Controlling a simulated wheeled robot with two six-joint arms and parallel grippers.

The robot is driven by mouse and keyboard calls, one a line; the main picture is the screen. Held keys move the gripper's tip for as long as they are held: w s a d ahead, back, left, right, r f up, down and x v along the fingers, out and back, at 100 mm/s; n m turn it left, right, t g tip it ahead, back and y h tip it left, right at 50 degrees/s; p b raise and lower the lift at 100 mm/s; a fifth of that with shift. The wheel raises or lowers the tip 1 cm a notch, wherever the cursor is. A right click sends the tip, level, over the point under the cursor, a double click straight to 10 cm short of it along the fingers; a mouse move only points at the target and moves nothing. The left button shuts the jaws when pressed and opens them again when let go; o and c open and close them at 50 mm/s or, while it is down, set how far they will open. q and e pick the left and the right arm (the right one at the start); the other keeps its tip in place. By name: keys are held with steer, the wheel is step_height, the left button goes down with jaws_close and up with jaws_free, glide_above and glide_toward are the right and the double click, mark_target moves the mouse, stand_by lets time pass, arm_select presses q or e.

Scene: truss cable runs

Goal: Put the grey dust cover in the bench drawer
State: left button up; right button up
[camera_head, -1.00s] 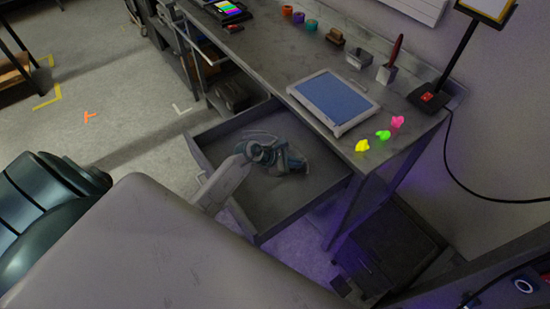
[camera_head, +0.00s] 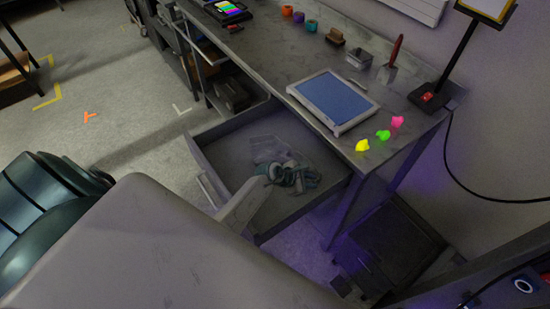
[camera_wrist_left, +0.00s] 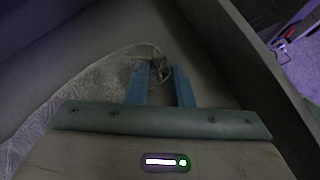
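The bench drawer (camera_head: 215,185) is pulled out below the bench top. A thin, translucent grey sheet, which looks like the dust cover (camera_head: 266,148), lies in it beside my left gripper (camera_head: 300,178). In the left wrist view the cover (camera_wrist_left: 75,95) spreads at the left, its curved edge running up towards the fingertips. My left gripper (camera_wrist_left: 162,75) reaches low into the drawer, with its blue fingers apart. A small dark bit shows at the tips; I cannot tell whether it touches them. Part of the cover is hidden behind the gripper. My right gripper is not in view.
On the bench top (camera_head: 265,50) stand a framed blue panel (camera_head: 336,98), bright yellow (camera_head: 362,145), green and pink pieces, a red-handled tool (camera_head: 393,58) and a lamp-like stand (camera_head: 430,95). A dark box (camera_head: 395,245) is on the floor right of the drawer.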

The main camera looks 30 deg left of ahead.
arm_select(q)
steer(key=o, duration=0.4)
steer(key=shift+o, duration=0.2)
steer(key=shift+r, duration=0.1)
